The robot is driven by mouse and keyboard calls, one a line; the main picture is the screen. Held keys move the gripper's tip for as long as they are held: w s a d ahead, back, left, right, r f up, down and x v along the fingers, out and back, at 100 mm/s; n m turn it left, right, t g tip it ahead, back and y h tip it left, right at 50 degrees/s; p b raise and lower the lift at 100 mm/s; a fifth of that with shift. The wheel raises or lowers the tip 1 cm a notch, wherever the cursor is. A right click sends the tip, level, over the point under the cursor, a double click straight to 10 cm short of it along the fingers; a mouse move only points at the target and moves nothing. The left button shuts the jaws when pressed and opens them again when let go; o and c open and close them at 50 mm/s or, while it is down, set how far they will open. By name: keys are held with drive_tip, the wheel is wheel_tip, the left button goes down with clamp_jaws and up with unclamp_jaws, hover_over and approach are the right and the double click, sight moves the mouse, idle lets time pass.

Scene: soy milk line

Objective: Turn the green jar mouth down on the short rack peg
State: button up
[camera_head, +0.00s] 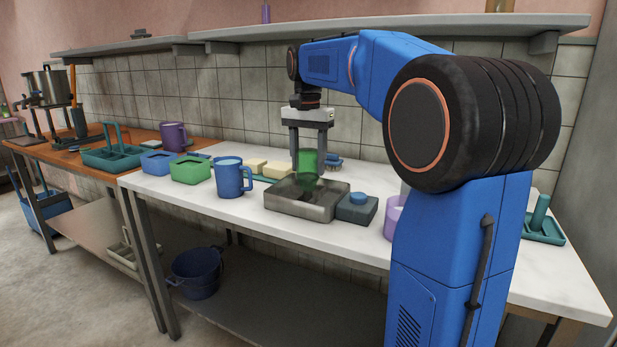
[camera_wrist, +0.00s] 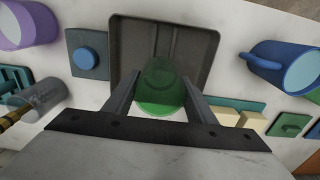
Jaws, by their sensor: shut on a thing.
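The green jar (camera_head: 308,163) is held between the fingers of my gripper (camera_head: 308,155), above the shallow metal tray (camera_head: 315,210). It also shows between the fingers in the wrist view (camera_wrist: 160,85). Part of the jar is solid green and the lower part is see-through; which end is the mouth I cannot tell. A teal stand with one upright peg (camera_head: 541,215) is at the right end of the white table, partly behind my arm. I cannot tell which peg is the short one.
A blue mug (camera_head: 230,180), a green box (camera_head: 192,171) and a blue box (camera_head: 158,164) stand left of the tray. A dark block with a blue button (camera_head: 357,205) is right of it. A purple mug (camera_wrist: 28,25) and a clear glass (camera_wrist: 45,97) are close by.

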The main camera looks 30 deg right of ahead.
drive_tip(key=shift+r, duration=4.9)
